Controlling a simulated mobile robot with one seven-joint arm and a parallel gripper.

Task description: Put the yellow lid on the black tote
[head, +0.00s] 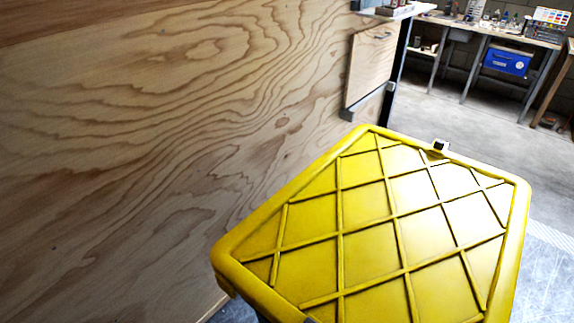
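The yellow lid (365,212) fills the lower right of the head view. It is rectangular, with a raised rim and crossing diagonal ribs, and its top face is up. Its near end runs out of the bottom of the picture. A small black and pale piece (439,147) sits at the middle of its far edge; I cannot tell what it belongs to. No black tote can be made out. What is under the lid is hidden, so I cannot tell whether the lid rests on anything. My gripper is not in view.
A tall plywood wall (150,130) stands close along the left of the lid. A small fold-down wooden panel (370,65) is at its far end. Grey floor (440,95) is open beyond the lid. A workbench (500,32) with a blue box (507,61) stands at the back.

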